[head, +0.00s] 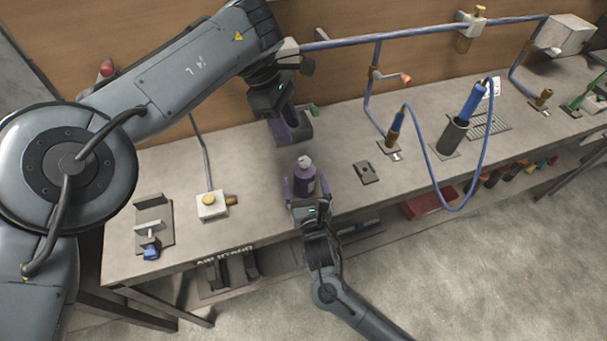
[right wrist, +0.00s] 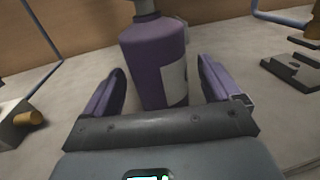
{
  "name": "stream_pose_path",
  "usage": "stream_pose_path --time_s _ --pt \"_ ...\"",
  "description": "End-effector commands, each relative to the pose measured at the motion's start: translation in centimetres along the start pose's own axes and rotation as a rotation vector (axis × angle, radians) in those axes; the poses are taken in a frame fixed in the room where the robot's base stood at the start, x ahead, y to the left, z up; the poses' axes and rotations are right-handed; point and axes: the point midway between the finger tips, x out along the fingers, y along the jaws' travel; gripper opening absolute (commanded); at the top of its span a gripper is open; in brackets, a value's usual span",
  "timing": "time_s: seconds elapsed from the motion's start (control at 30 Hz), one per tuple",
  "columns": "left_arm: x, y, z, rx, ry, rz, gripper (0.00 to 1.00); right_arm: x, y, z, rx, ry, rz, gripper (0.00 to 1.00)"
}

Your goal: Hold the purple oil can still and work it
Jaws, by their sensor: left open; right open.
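The purple oil can (head: 304,178) stands upright on the grey bench near its front edge, with a pale top and a white label. In the right wrist view the can (right wrist: 150,60) stands between the two purple fingers of my right gripper (right wrist: 158,85), with a gap on each side. My right gripper (head: 305,188) is open around the can from the front. My left gripper (head: 290,130) is open, behind the can and apart from it, over the back of the bench. Its fingertips are partly hidden by its own body.
A white box with a yellow knob (head: 211,204) and a metal bracket (head: 153,225) stand to the left. A small dark plate (head: 366,172) lies right of the can. A dark cup (head: 453,136) with a blue-handled tool (head: 473,101) and looping hose stands farther right. Blue pipes run along the back.

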Motion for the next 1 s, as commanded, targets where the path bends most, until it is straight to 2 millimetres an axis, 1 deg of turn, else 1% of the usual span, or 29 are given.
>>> stream_pose_path --time_s 0.03,0.1,0.3,0.43,0.7,0.87,1.0 --pt "0.0 0.0 0.0 0.0 0.0 0.0 0.43 0.8 0.0 0.1 0.001 -0.001 -0.001 0.91" --pt "0.0 0.0 0.0 0.0 0.0 0.0 0.43 1.6 0.0 0.1 0.001 -0.001 -0.001 0.91" --pt "0.0 0.0 0.0 0.0 0.0 0.0 0.43 3.1 0.0 0.0 0.002 0.0 -0.001 0.91" --pt "0.0 0.0 0.0 0.0 0.0 0.0 0.43 3.5 0.0 0.1 0.002 0.0 0.0 0.91" --pt "0.0 0.0 0.0 0.0 0.0 0.0 0.43 3.5 0.0 0.0 0.002 0.0 0.0 0.91" --pt "0.0 0.0 0.0 0.0 0.0 0.0 0.43 3.5 0.0 0.0 0.002 0.0 0.0 0.66" --pt "0.0 0.0 0.0 0.0 0.0 0.0 0.43 3.5 0.0 0.0 0.002 0.0 0.0 0.45"
